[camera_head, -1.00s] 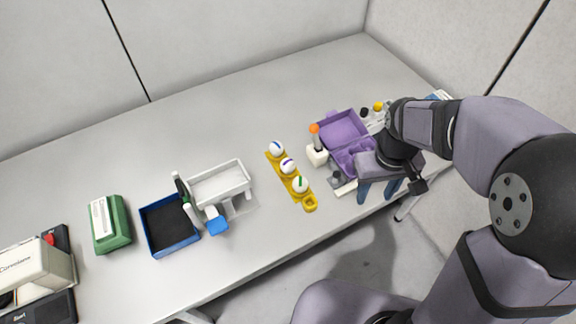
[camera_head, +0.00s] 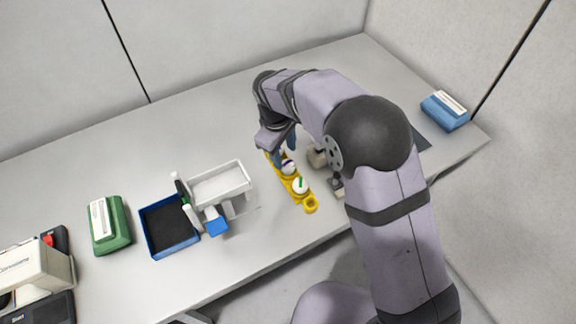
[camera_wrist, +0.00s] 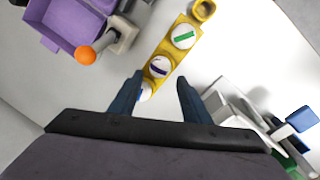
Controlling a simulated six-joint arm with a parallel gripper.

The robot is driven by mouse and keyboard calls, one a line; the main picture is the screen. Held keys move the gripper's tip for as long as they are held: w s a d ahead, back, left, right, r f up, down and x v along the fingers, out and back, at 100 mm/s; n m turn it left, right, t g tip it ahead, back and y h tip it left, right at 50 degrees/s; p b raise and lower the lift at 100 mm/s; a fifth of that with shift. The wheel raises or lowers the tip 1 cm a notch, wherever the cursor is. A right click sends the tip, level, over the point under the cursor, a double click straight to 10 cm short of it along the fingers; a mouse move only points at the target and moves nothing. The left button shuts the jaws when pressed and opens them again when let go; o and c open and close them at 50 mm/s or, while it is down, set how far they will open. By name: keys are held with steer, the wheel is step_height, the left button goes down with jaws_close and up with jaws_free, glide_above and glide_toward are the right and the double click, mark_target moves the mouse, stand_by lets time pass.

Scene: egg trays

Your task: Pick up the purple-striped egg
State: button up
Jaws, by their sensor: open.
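The purple-striped egg (camera_head: 288,167) is white and sits in the middle of the yellow egg holder (camera_head: 310,203). In the wrist view the purple-striped egg (camera_wrist: 160,67) shows in the holder (camera_wrist: 167,50), between the blue fingers of my gripper (camera_wrist: 159,80) as seen from the wrist. My gripper (camera_head: 284,155) is open and empty, above the far end of the holder; I cannot tell its exact height. The green-striped egg (camera_wrist: 184,36) sits beside the purple-striped one.
A purple box (camera_wrist: 70,25) and an orange-knobbed stick (camera_wrist: 88,55) stand beside the holder. On the other side are a white tray (camera_head: 220,185), a blue-rimmed black tray (camera_head: 168,226) and a green box (camera_head: 110,224). The table behind is clear.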

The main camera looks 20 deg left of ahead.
mark_target(288, 163)
steer(key=shift+w+f, duration=0.1)
steer(key=shift+f, duration=0.4)
steer(key=shift+d+f+p, duration=0.25)
steer(key=shift+f+p, duration=0.3)
steer(key=shift+w+d+f+p, duration=0.1)
steer(key=shift+f+p, duration=0.1)
steer(key=shift+f, duration=0.45)
steer(key=shift+w+a+f+p, duration=0.1)
steer(key=shift+f+p, duration=0.15)
steer(key=shift+f, duration=0.45)
steer(key=shift+w+d+f+p, duration=0.1)
steer(key=shift+f+p, duration=0.1)
steer(key=shift+f, duration=0.45)
steer(key=c, duration=0.5)
